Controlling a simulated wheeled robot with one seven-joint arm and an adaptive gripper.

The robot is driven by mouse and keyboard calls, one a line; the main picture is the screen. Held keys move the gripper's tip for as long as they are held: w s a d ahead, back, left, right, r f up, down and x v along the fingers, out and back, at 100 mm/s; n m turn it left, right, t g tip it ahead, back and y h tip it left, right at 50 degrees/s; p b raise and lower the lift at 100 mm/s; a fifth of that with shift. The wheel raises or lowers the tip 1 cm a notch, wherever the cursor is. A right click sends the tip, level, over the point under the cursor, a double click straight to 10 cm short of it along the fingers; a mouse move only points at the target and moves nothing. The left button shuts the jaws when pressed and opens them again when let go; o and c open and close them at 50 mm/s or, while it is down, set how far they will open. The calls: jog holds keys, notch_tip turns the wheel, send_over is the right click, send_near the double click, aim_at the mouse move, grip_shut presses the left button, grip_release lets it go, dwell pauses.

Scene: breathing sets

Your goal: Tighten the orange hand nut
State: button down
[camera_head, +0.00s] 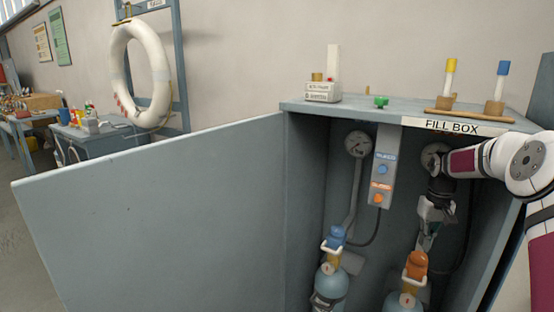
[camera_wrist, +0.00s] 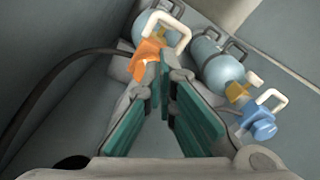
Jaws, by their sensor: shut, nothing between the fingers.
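The orange hand nut (camera_head: 417,262) sits at the valve of the right-hand light blue cylinder (camera_head: 401,302) inside the fill box, beside a cream yoke. In the wrist view the orange nut (camera_wrist: 146,54) is just left of my fingertips, partly hidden by them and the yoke (camera_wrist: 172,28). My gripper (camera_head: 425,242) points down inside the box, just above the nut. In the wrist view my gripper (camera_wrist: 164,58) has its teal fingers shut at the tips, with nothing between them. I cannot tell whether the fingertips touch the nut or yoke.
A blue hand nut (camera_head: 335,237) tops the left cylinder (camera_head: 330,282). A gauge (camera_head: 358,144), a panel with blue and orange knobs (camera_head: 383,168) and hoses line the box's back. The open door (camera_head: 150,215) spans the left.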

aim_at(419, 257)
notch_tip(419, 257, down, 7)
jog(key=b, duration=0.1)
jog(key=shift+a+b, duration=0.15)
jog(key=shift+b, duration=0.25)
